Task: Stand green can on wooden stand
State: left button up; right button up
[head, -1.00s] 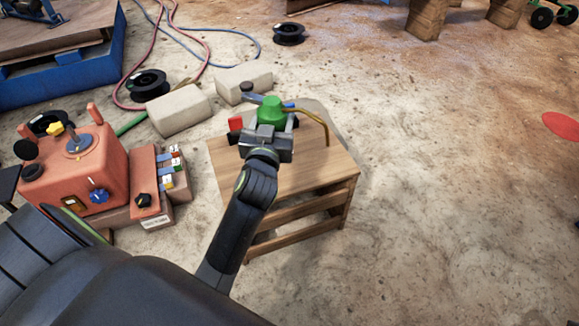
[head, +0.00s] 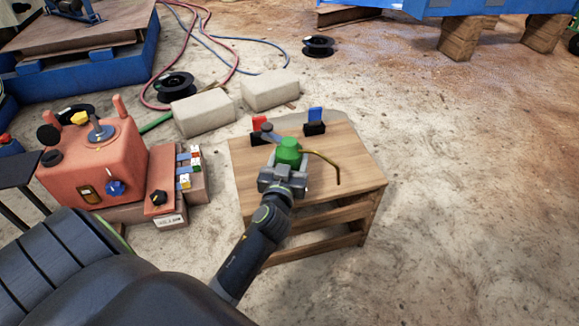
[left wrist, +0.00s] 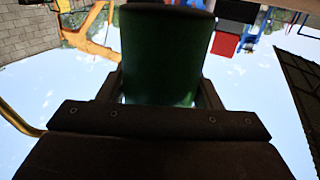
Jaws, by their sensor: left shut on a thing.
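The green can (head: 289,150), with a thin bent brass spout reaching right, is held in my left gripper (head: 287,165). The gripper is shut on it. In the left wrist view the dark green can body (left wrist: 165,55) fills the middle between the fingers. The wooden stand (head: 352,172) is a low slatted table, and in the head view the can appears over the middle of its top. I cannot tell whether the can's base touches the top. My right gripper is not in view.
On the stand's far part are a red piece (head: 258,122) and a blue piece with a black base (head: 315,122). An orange control box (head: 95,160) with levers stands left of the stand. Pale blocks (head: 203,114) lie behind. The ground at right is clear.

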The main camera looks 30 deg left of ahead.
pick_arm(q)
jog(key=shift+f, duration=0.5)
jog(key=shift+r, duration=0.1)
jog(key=shift+f, duration=0.2)
jog(key=o, duration=1.2)
jog(key=shift+r, duration=0.2)
